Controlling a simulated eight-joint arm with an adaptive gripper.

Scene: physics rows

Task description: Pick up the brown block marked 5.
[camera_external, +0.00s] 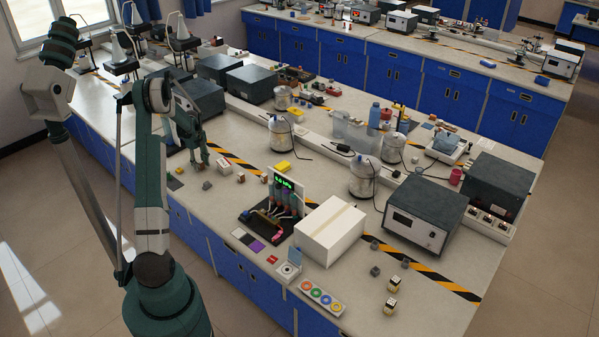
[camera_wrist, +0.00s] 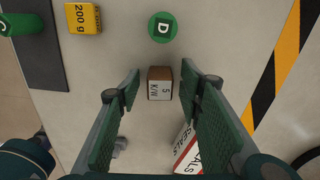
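The brown block (camera_wrist: 160,83) marked "5 K/W" lies on the bench top in the wrist view, its white label facing the camera. My gripper (camera_wrist: 160,78) is open. Its two green-padded fingers show either side of the block in the picture, with a gap on each side. I cannot tell how far above the block the fingertips are. In the external view my gripper (camera_external: 199,161) points down over the left bench; I cannot make out the block there for sure.
A green cylinder marked D (camera_wrist: 162,27) and a yellow 200 g weight (camera_wrist: 83,18) lie beyond the block. A white-and-red box marked SEALS (camera_wrist: 187,148) is close by the right finger. Black-yellow tape (camera_wrist: 284,70) runs at right. A large white box (camera_external: 330,230) stands farther along the bench.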

